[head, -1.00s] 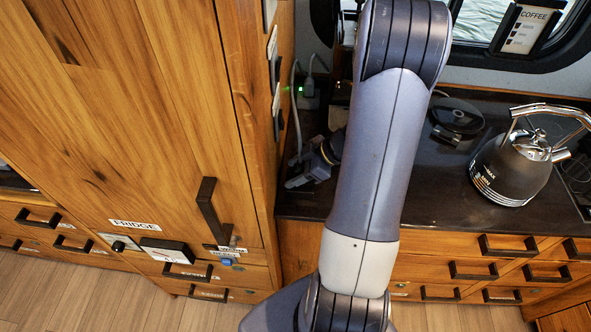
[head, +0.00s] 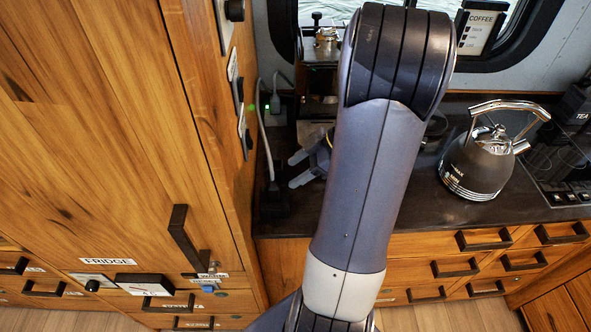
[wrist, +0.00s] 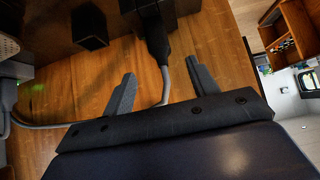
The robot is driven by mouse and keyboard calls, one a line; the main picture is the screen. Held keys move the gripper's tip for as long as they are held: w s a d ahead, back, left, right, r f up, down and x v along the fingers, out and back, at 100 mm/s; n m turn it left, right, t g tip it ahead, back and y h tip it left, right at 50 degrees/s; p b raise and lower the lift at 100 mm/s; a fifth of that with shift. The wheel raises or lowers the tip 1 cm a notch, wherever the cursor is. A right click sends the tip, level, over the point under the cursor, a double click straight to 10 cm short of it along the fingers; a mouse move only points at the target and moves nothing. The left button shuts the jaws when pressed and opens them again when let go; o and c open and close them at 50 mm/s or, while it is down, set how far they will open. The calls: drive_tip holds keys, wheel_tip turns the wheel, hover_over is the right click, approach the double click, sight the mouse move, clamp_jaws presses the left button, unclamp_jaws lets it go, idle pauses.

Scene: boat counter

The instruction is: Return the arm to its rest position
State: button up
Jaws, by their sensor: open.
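My arm (head: 358,190) rises through the middle of the head view, its grey links in front of the counter. My gripper (head: 296,171) shows partly at the arm's left, low over the left end of the dark counter beside the wooden cabinet. The arm hides the rest of it. In the wrist view my gripper (wrist: 162,84) has its two fingers wide apart with nothing between them. Wood panelling and a grey cable (wrist: 130,119) lie behind the fingers.
The tall fridge cabinet (head: 100,150) stands close to the gripper's left. A plugged-in cable (head: 262,130) hangs near the gripper. A black kettle (head: 478,168) stands on the counter (head: 415,205) at right. A coffee sign (head: 480,32) is at the window.

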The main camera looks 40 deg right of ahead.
sight(276, 182)
drive_tip(key=shift+f, duration=0.1)
drive_tip(key=x, duration=1)
drive_tip(key=shift+w+a, duration=0.15)
drive_tip(key=shift+a, duration=0.1)
drive_tip(key=shift+w+a+p, duration=0.1)
drive_tip(key=shift+p, duration=0.2)
drive_tip(key=shift+r, duration=0.4)
drive_tip(key=shift+f, duration=0.1)
